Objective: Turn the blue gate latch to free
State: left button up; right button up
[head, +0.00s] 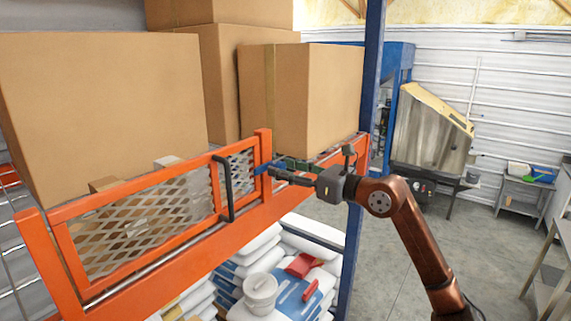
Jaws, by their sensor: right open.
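The orange mesh gate (150,222) stands closed across the front of the shelf, with a black vertical handle (227,188) near its right end. The blue latch (262,169) is at the orange post on the gate's right side; only a small part of it shows. My right gripper (274,172) comes in from the right with its fingertips at the latch. It is open, and whether the fingers touch the latch or sit around it cannot be told. My left gripper is not in view.
Large cardboard boxes (105,105) stand behind the gate. White sacks (255,257), a white bucket (260,290) and a red scoop (300,265) lie on the level below. A blue upright (372,85) stands just behind my right arm.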

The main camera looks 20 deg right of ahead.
jog(key=shift+w, duration=0.2)
jog(key=shift+c, duration=0.2)
jog(key=c, duration=1.1)
